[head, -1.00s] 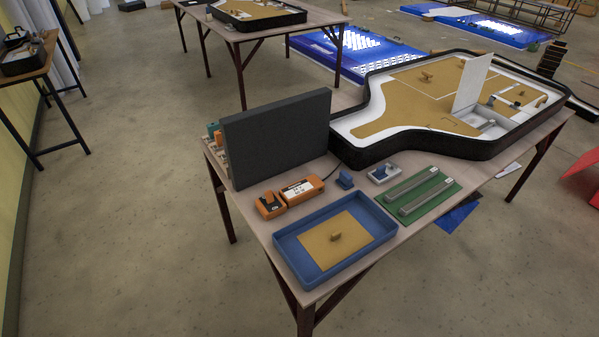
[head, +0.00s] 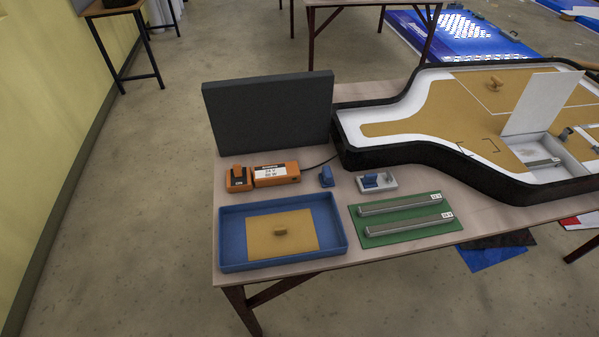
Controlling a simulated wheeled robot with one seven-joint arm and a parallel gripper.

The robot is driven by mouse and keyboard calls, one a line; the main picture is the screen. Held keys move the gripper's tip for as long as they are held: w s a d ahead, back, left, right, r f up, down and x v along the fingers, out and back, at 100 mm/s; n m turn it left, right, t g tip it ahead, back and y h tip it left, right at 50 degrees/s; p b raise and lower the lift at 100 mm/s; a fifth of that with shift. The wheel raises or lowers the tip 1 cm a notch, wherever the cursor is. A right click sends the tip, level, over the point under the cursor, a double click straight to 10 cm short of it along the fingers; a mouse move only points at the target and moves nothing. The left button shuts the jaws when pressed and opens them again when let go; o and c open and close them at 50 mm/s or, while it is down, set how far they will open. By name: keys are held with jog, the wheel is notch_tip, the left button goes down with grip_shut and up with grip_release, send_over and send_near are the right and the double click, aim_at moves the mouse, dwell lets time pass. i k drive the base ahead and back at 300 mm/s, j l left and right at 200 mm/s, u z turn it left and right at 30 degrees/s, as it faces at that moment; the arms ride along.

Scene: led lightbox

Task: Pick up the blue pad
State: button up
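A small blue piece (head: 326,177) stands on the wooden table, right of an orange box. A second small blue piece (head: 372,181) sits on a light grey block (head: 388,182) just to its right. A flat dark blue sheet (head: 492,257) lies on the floor beyond the table's front edge. I cannot tell which of these is the blue pad. A blue tray (head: 230,264) at the table's front left holds a tan panel (head: 300,240) with a small tan handle (head: 280,232). My gripper is not in view.
A dark upright panel (head: 268,113) stands at the table's back left. Two orange boxes (head: 277,173) lie before it, with a cable. A green board (head: 385,238) with two grey bars is at front middle. A black-rimmed lightbox (head: 390,152) fills the right. Floor at left is clear.

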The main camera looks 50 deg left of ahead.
aim_at(326, 177)
jog(key=i+u, duration=0.15)
jog(key=u, duration=0.35)
jog(key=i+u, duration=0.15)
jog(key=u, duration=0.3)
jog(key=i+u, duration=0.15)
jog(key=u, duration=0.35)
jog(key=i+l+u, duration=0.1)
jog(key=u, duration=0.35)
jog(key=i+l+u, duration=0.1)
jog(key=u, duration=0.4)
jog(key=i+l+u, duration=0.15)
jog(key=u, duration=0.3)
jog(key=i+l+u, duration=0.2)
jog(key=u, duration=0.25)
